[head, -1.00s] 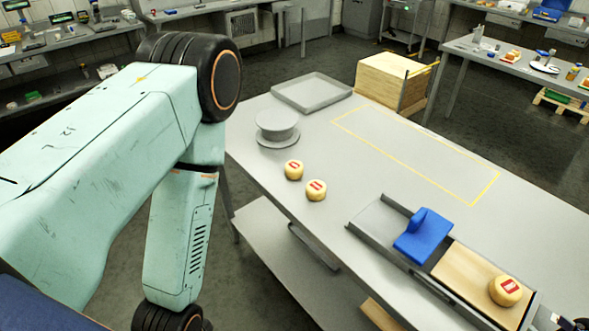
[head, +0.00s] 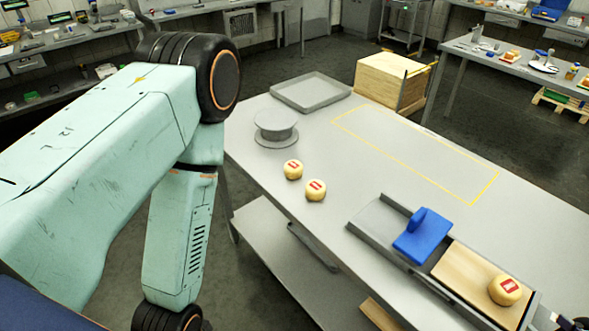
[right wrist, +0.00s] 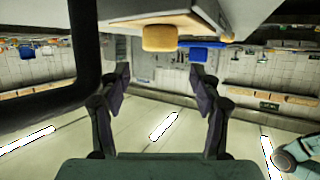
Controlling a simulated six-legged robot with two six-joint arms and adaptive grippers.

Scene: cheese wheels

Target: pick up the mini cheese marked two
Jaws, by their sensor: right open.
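Three small pale-yellow cheeses with red labels are in the head view. One cheese (head: 293,170) and a second cheese (head: 316,189) sit side by side on the table. A third cheese (head: 505,290) rests at the right end of a wooden board. The label marks are too small to read surely. My right gripper (right wrist: 161,85) is open and empty in the right wrist view, with a yellow cheese (right wrist: 159,38) beyond its fingertips. In the head view only a bit of it shows at the lower right corner, near the third cheese. My left gripper is out of view.
The grey table (head: 400,215) carries a round stand (head: 276,122), an empty tray (head: 311,91) and a yellow-outlined rectangle. A blue block with a handle (head: 422,238) sits in a grey fixture beside the wooden board (head: 463,272). A wooden box (head: 391,82) stands behind the table.

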